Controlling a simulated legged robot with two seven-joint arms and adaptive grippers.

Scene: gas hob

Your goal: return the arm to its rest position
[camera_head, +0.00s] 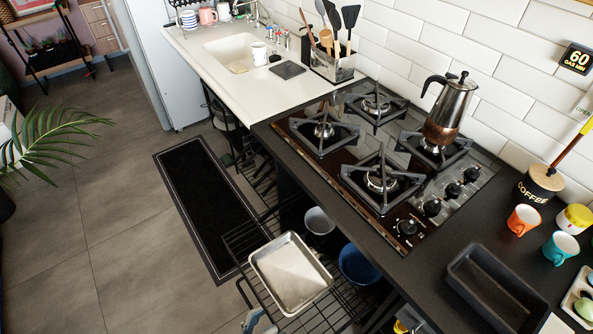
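A small grey-blue part at the bottom edge, just below the metal tray, looks like the tip of my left gripper (254,321). Most of it is cut off by the frame, and I cannot tell whether it is open or shut. It is well away from the gas hob (333,158). I do not see my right gripper. A moka pot (452,108) stands upright on the back right burner of the hob.
A wire rack (240,238) below the counter carries a metal tray (290,272) and a blue bowl (357,265). A black baking tin (494,287), an orange mug (523,220) and a teal mug (560,247) stand on the right counter.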

